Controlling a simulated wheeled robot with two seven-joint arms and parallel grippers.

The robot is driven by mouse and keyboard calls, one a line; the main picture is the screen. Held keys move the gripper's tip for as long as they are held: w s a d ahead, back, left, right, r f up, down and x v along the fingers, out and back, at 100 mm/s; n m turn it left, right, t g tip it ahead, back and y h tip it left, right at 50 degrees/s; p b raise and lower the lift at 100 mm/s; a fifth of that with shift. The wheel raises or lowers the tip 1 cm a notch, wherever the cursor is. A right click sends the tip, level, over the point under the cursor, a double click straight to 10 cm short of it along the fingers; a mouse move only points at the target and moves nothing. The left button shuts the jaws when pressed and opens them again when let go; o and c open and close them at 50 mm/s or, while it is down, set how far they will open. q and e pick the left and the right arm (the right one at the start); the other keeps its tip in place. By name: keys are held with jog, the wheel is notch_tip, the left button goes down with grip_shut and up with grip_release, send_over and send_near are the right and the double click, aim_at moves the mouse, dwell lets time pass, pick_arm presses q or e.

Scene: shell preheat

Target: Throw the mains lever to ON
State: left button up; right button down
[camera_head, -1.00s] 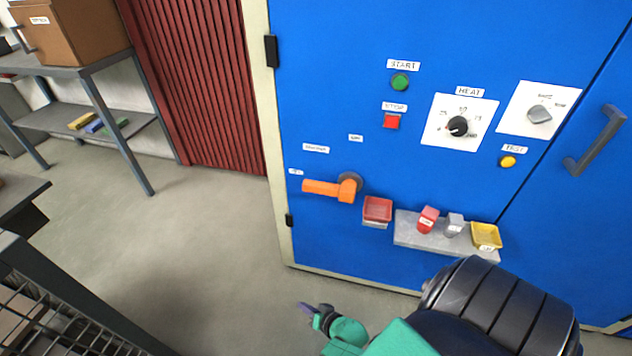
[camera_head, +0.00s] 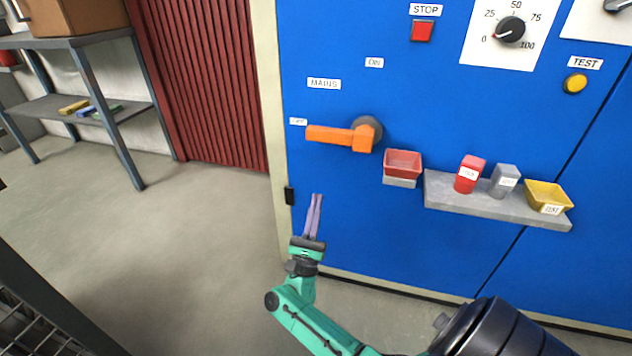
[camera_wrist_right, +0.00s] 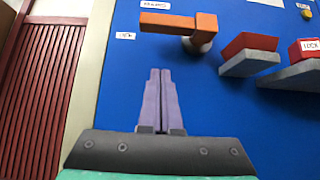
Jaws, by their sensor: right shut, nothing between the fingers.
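The orange mains lever (camera_head: 340,136) is on the blue cabinet front and lies level, its arm pointing left from a dark round hub (camera_head: 370,128) toward a small label at its left end. The MAINS label (camera_head: 324,84) is above it and the ON label (camera_head: 374,62) is above the hub. In the right wrist view the lever (camera_wrist_right: 168,23) shows at the top, beyond the fingertips. My right gripper (camera_head: 317,197) is shut and empty, below the lever and apart from it, fingers pointing up; it also shows in the wrist view (camera_wrist_right: 160,72). My left gripper is not in view.
Right of the lever are a red tray (camera_head: 403,163) and a grey shelf (camera_head: 490,205) with a red block (camera_head: 469,174), a grey block (camera_head: 504,181) and a yellow tray (camera_head: 548,196). The cabinet face below the lever is bare. Floor at left is open.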

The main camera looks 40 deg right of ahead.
aim_at(339, 136)
jog(key=s+a+r+p+x, duration=0.1)
jog(key=r+x, duration=0.1)
jog(key=x, duration=0.9)
jog(key=shift+r, duration=0.25)
jog(key=shift+w+a, duration=0.1)
jog(key=shift+a, duration=0.05)
